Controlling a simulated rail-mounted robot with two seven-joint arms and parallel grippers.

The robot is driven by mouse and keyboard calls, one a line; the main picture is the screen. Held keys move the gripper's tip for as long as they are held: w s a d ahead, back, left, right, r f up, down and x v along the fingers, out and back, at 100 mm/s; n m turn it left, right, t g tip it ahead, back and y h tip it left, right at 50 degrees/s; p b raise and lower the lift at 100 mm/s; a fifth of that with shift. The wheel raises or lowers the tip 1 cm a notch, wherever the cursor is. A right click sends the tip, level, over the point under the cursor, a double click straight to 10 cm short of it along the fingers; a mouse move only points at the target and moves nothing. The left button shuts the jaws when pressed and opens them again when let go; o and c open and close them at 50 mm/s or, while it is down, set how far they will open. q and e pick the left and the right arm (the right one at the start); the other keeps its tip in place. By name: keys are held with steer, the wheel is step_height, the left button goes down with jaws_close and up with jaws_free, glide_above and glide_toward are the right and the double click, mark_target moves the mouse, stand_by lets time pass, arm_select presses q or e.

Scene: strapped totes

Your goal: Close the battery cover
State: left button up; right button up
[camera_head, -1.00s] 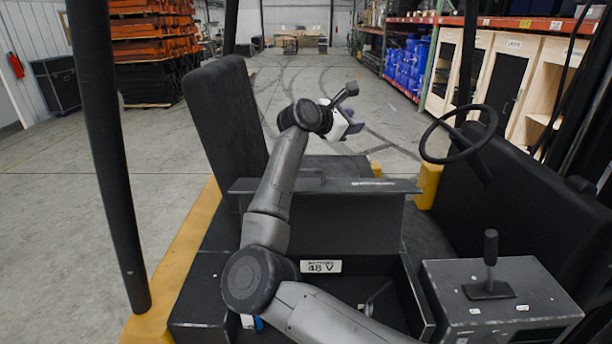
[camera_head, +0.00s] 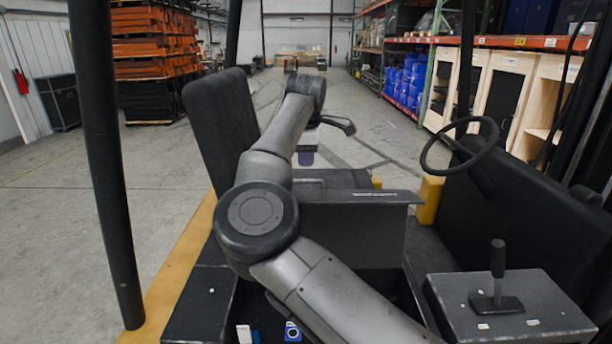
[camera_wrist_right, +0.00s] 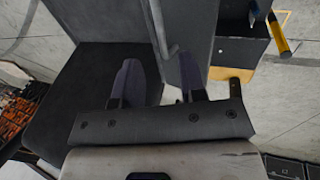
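The battery cover (camera_head: 365,235) is a black panel standing raised across the middle of the head view, with a flanged top edge. My right arm crosses in front of it and hides its left part. My right gripper (camera_head: 306,152) points down beyond the cover's top edge, near the seat. In the right wrist view my right gripper (camera_wrist_right: 158,82) has its two purple fingers spread apart. A dark panel edge (camera_wrist_right: 187,68), seemingly the cover's, lies near the right finger. I cannot tell whether they touch. My left gripper is out of view.
A black seat back (camera_head: 225,125) stands at the left. A steering wheel (camera_head: 460,145) and a console with a lever (camera_head: 498,262) stand at the right. A dark post (camera_head: 105,160) rises at the left. Small blue and white items (camera_head: 292,331) show low, beside my arm.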

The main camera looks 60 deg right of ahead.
steer(key=p, duration=0.1)
glide_above(306, 194)
step_height(306, 194, down, 8)
steer(key=shift+s+a+r, duration=0.1)
steer(key=shift+r, duration=0.05)
steer(key=shift+c, duration=0.2)
jaws_close()
stand_by(0.4)
